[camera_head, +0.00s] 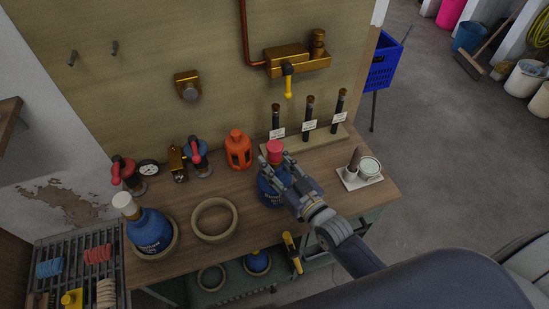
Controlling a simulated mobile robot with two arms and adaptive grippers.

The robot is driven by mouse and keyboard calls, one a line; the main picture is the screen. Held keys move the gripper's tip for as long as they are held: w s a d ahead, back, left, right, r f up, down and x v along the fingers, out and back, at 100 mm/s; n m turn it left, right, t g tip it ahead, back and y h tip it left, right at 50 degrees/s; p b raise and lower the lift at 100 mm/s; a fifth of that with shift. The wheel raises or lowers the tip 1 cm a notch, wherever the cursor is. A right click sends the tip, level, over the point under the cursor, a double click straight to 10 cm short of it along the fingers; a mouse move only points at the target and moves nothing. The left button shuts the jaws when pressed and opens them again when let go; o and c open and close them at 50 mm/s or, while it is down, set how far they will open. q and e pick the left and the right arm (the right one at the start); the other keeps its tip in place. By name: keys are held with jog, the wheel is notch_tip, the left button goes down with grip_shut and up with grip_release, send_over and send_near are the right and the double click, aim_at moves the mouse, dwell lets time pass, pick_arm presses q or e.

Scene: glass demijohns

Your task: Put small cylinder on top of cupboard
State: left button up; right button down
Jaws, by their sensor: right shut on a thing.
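My right gripper (279,164) reaches in from the lower right and is shut on a blue demijohn (266,188) with a red cap (275,147). The gripper hides part of the demijohn's body. Whether the demijohn is lifted off the wooden bench (185,192) cannot be told. No thing is clearly the small cylinder; a small dark upright piece (355,157) stands in a white holder on a pale plate (349,184) at the bench's right end. No cupboard can be made out for certain. My left gripper is not in view.
A second blue demijohn (151,228) with a white cap stands left of an empty tan ring (214,238). An orange container (238,150), gauges and valves line the back. Labelled dark tubes (309,113) stand in a rack behind the gripper. Open floor (440,150) lies right.

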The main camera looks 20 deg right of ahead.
jog(key=shift+r, duration=0.2)
jog(key=c, duration=1.1)
grip_release()
jog(key=shift+f, duration=0.25)
jog(key=shift+s, duration=0.1)
jog(key=shift+r, duration=0.1)
jog(key=shift+s, duration=0.1)
jog(key=b+v, duration=0.1)
jog(key=v, duration=1)
jog(key=shift+s+b, duration=0.3)
jog(key=shift+s, duration=0.05)
jog(key=shift+d, duration=0.1)
